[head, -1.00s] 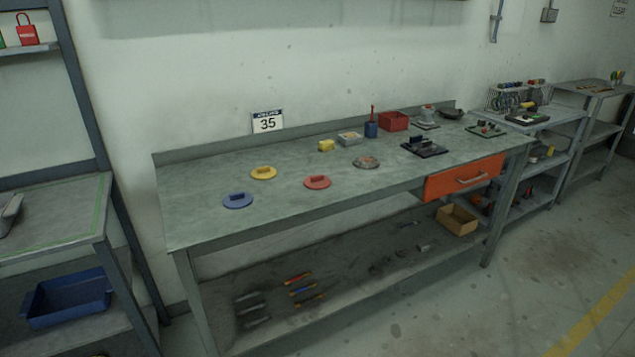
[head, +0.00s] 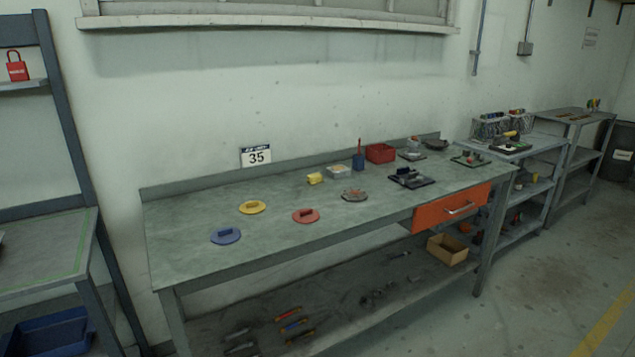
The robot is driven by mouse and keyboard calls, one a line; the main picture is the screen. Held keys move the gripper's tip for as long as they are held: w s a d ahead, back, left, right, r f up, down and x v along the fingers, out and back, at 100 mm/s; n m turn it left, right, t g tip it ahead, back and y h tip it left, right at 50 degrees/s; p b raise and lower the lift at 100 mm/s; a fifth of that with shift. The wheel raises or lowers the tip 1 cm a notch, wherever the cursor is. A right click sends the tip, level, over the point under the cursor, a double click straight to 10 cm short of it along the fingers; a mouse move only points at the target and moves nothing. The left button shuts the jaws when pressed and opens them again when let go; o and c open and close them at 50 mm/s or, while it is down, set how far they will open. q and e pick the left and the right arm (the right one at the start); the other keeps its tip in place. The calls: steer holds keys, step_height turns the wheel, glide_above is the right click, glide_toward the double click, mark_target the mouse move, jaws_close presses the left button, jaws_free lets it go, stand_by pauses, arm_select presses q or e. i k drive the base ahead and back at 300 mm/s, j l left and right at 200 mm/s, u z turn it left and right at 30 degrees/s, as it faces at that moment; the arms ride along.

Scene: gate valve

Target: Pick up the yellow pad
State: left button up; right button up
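The yellow pad (head: 252,207) is a flat round disc with a raised grip block on top. It lies on the left part of the grey workbench (head: 190,262), in the head view. A blue pad (head: 226,236) of the same shape lies in front and to its left. A red pad (head: 306,216) lies to its right. Nothing covers the yellow pad. Neither of my grippers shows in the head view.
A yellow block (head: 315,178), a red bin (head: 380,153) and a dark tray (head: 411,178) stand farther right on the bench. An orange drawer (head: 450,208) hangs under its front edge. A shelf rack (head: 62,130) stands at left. Bench surface around the pads is clear.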

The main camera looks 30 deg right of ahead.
mark_target(315, 179)
steer(key=i+l, duration=0.55)
steer(key=l, duration=0.3)
steer(key=i+l, duration=0.3)
steer(key=l, duration=0.1)
